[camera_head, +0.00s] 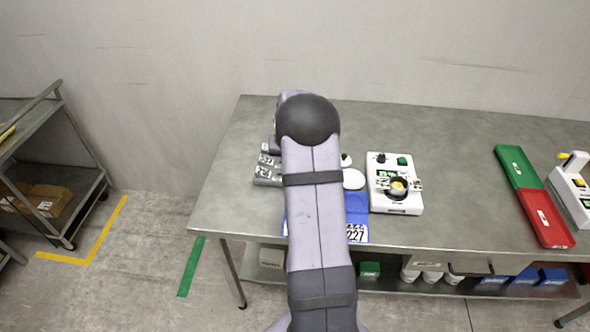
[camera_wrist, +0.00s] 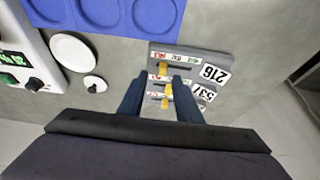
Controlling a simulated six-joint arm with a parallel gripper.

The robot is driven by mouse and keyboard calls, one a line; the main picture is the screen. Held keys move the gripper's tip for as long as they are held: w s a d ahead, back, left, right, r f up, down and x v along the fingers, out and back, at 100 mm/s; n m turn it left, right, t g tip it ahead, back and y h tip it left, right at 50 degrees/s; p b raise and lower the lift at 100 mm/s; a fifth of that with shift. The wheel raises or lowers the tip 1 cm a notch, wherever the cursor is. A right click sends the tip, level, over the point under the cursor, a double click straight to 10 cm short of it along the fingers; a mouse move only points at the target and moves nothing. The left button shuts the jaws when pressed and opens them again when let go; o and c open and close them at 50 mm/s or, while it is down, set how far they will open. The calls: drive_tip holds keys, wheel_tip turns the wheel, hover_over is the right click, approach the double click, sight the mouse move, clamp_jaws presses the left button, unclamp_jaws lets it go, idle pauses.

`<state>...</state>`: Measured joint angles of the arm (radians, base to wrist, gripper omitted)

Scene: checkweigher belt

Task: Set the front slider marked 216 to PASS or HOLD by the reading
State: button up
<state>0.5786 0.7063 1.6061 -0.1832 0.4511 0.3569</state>
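The grey slider block (camera_wrist: 155,47) has several rows in the wrist view. The front row bears the 216 label (camera_wrist: 214,73), a dark slot, and small red and green marks. Its yellow knob (camera_wrist: 163,68) is toward the left, red-marked end of the slot. More yellow knobs show in the rows below it. My gripper (camera_wrist: 159,80) is open and empty, its two dark fingers spread to either side of the knob column; contact cannot be told. In the head view my arm partly hides the block (camera_head: 268,171). The white checkweigher's display (camera_wrist: 10,59) is cut off and unreadable.
A blue tray (camera_wrist: 180,8) with round recesses lies beside the block. A white disc (camera_wrist: 73,52) and a small white knob (camera_wrist: 95,84) are near it. The white machine (camera_head: 397,205) holds a cup. Green (camera_head: 508,154) and red (camera_head: 555,232) trays lie far right.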

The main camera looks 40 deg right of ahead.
drive_tip(key=shift+b+v, duration=0.35)
drive_tip(key=shift+v, duration=1.15)
drive_tip(key=s+a+r+n+g+y, duration=0.1)
drive_tip(key=s+a+n, duration=0.15)
drive_tip(key=a, duration=0.65)
drive_tip(key=s+a+r+n+y, duration=0.15)
drive_tip(key=s+a, duration=0.25)
drive_tip(key=a, duration=0.5)
drive_tip(key=s+a+f+n+g, duration=0.15)
drive_tip(key=s+a+n, duration=0.35)
drive_tip(key=s+a, duration=0.95)
wheel_tip(320, 180, down, 16)
drive_tip(key=s+d+b, duration=0.1)
drive_tip(key=s+b, duration=0.1)
drive_tip(key=b, duration=1.4)
drive_tip(key=shift+g+y, duration=0.35)
